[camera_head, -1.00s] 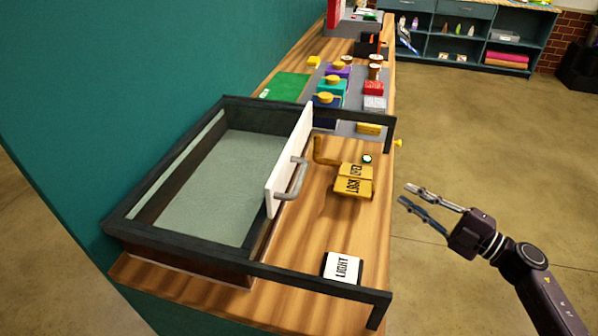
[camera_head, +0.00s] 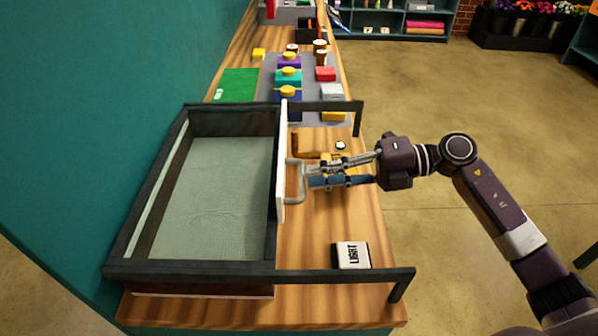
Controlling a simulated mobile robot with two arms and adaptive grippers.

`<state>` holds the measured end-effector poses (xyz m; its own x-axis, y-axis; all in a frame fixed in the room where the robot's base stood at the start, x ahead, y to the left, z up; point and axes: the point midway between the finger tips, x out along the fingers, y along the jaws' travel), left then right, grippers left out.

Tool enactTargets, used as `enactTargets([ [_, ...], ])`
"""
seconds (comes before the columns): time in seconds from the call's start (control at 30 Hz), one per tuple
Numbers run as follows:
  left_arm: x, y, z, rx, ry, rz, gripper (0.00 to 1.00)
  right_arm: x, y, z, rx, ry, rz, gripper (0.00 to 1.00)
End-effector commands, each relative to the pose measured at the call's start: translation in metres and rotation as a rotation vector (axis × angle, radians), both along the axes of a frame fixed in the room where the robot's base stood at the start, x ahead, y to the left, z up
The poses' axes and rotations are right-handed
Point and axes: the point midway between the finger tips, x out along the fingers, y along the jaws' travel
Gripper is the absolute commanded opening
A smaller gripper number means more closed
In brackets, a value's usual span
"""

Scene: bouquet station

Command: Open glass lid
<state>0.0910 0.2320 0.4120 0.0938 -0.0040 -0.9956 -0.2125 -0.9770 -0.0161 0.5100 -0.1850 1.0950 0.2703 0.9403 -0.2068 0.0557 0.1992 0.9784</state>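A dark-framed case (camera_head: 190,272) sits on the wooden counter, and I see its pale grey-green floor. A white panel (camera_head: 281,215) stands upright at its right side, with a grey bent handle (camera_head: 296,190) facing right. The glass itself is hard to make out. My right gripper (camera_head: 308,175) points left at the handle, its two fingers apart. Its tips are right beside the handle; I cannot tell whether they touch it. My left gripper is out of view.
Dark rails (camera_head: 340,275) stick out right from the case. Coloured boxes stand on a grey mat (camera_head: 308,90) farther back, beside a green mat (camera_head: 238,84). Open floor lies right.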

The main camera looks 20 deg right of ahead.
Motion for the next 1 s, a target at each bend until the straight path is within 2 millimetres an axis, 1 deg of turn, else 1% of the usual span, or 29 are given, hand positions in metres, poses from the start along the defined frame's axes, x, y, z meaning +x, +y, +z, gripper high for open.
enactTargets([
  [0.03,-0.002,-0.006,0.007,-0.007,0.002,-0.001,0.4,0.002,0.009,0.003,0.005,-0.001,0.003,0.16],
  [0.13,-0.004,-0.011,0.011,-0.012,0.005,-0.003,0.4,0.006,0.021,0.0,0.004,-0.001,0.001,0.16],
  [0.3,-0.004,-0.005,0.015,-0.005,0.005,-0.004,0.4,0.01,0.033,-0.005,0.002,-0.001,0.0,0.16],
  [0.43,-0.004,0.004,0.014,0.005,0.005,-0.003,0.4,0.01,0.035,-0.007,0.002,-0.001,0.0,0.16],
  [0.57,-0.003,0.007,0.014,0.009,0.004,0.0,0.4,0.01,0.035,-0.007,0.002,-0.001,-0.001,0.16],
  [0.6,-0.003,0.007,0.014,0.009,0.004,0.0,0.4,0.01,0.035,-0.007,0.002,-0.001,-0.001,0.14],
  [0.73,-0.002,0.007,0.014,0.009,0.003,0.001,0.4,0.01,0.035,-0.007,0.002,-0.001,-0.001,0.0],
  [1.0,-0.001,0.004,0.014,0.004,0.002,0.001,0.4,0.01,0.035,-0.008,0.001,0.001,0.0,0.0],
])
